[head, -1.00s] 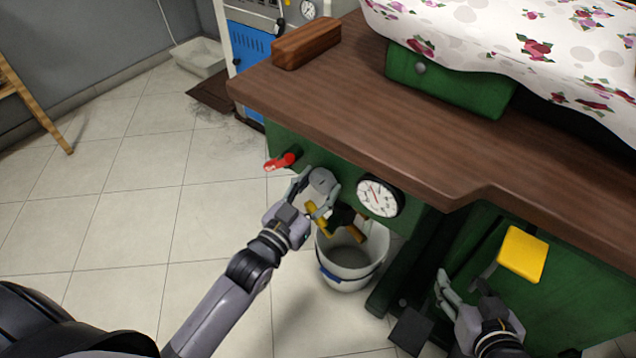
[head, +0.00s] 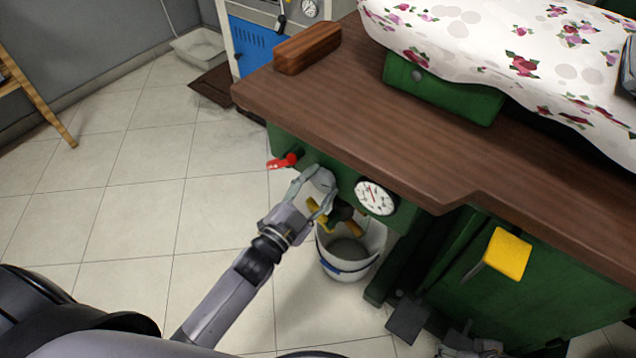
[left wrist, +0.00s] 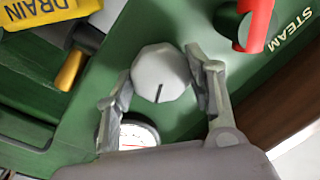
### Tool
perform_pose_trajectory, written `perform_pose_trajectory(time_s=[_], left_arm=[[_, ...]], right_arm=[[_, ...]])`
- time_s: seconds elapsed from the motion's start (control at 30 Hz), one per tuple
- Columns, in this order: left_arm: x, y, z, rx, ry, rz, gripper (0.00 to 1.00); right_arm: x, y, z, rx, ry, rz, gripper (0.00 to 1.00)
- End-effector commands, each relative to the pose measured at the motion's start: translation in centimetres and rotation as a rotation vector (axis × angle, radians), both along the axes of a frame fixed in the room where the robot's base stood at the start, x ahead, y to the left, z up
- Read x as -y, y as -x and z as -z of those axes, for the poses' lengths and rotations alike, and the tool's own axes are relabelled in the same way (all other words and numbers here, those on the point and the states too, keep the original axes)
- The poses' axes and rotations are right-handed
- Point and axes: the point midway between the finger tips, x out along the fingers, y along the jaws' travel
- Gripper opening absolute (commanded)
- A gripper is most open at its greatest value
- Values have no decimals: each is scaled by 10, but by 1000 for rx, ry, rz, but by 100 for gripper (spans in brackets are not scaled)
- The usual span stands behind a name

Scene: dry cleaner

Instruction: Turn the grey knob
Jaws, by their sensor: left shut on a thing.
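The grey knob (left wrist: 160,70) is a faceted round knob on the green panel, with a dark line pointing down in the left wrist view. It also shows in the head view (head: 322,180), on the machine's front left of the gauge. My left gripper (head: 314,191) is at the knob. In the left wrist view its two fingers (left wrist: 163,85) stand on either side of the knob, shut on it. My right gripper (head: 470,347) is low at the bottom edge of the head view, partly cut off; its fingers are unclear.
A red handle (head: 283,161) is left of the knob, a white-faced gauge (head: 376,197) right of it. A yellow handle (head: 318,216) is just below, over a white bucket (head: 345,270). A brown tabletop (head: 400,140) overhangs the panel.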

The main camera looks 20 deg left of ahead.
Motion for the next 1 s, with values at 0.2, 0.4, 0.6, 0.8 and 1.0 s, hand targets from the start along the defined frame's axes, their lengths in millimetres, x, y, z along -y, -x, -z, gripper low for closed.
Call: perform_pose_trajectory(time_s=[0.2,0.4,0.6,0.8,1.0], left_arm=[[0,-1,-1,13,-30,0,21],[0,-1,-1,13,-33,0,21],[0,-1,-1,13,-32,0,50],[0,0,-1,13,-31,0,63],[0,0,0,12,-31,0,69]], right_arm=[[0,0,-1,0,0,0,55],[0,0,-1,0,0,0,55],[0,0,-1,1,0,0,55],[0,0,-1,1,0,0,55],[0,0,-1,1,0,0,55]])
